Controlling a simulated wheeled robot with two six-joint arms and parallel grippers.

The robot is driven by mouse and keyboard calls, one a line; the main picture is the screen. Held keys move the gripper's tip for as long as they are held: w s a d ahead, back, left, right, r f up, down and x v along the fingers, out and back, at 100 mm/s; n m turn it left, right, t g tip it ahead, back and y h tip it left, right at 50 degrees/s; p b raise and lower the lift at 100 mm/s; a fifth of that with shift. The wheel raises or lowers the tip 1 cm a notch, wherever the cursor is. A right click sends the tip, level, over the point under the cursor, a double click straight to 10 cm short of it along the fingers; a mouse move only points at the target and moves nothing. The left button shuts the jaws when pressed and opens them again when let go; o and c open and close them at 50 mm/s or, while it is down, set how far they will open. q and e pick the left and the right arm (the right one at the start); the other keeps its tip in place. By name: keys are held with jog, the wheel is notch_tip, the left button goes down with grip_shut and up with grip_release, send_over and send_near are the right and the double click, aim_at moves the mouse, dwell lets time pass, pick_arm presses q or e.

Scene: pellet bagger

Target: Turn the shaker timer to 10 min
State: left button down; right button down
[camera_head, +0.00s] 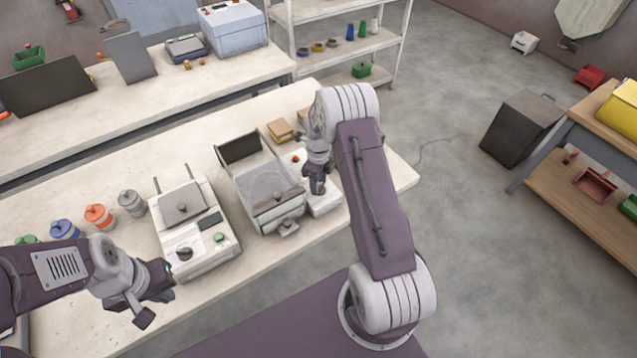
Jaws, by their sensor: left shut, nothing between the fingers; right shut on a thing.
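The dial marks and the setting cannot be read.
A white machine (190,222) with a dark knob, dark display and green button stands left of the shaker. Several coloured jars (98,216) stand further left. Small tan blocks (280,130) lie behind the control box. My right arm covers the bench's right part.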

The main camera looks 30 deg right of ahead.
jog(key=shift+w+r, duration=0.15)
jog(key=shift+w, duration=0.05)
jog(key=c, duration=0.9)
grip_release()
jog(key=shift+s, duration=0.1)
jog(key=shift+r, duration=0.2)
notch_tip(320, 180, up, 9)
jog(key=shift+f+b, duration=0.2)
jog(key=shift+b, duration=0.75)
